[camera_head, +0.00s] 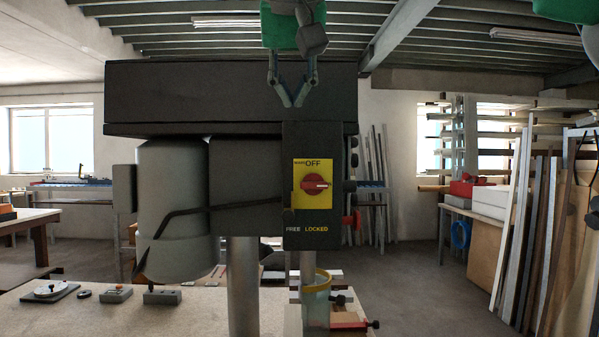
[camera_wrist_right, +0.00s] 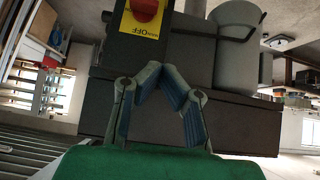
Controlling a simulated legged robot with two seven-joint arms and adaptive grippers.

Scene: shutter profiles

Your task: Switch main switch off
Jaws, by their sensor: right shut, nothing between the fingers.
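The main switch is a red rotary knob (camera_head: 315,182) on a yellow plate (camera_head: 312,201) on the front of a dark machine head (camera_head: 230,98). A pale mark on the knob points right, level, while "OFF" is printed at the plate's top. My right gripper (camera_head: 291,105) hangs in front of the machine head, above the plate and apart from the knob. Its fingers are closed together and hold nothing. In the right wrist view the gripper (camera_wrist_right: 162,70) points toward the upside-down yellow plate (camera_wrist_right: 139,38), with the red knob (camera_wrist_right: 147,9) cut by the top edge. My left gripper is not seen.
A grey motor housing (camera_head: 178,200) stands left of the switch, with a black lever (camera_head: 200,209) across it. A red knob (camera_head: 352,219) sticks out at the right side. Below are the column (camera_head: 242,290) and a bench (camera_head: 130,318) with small boxes.

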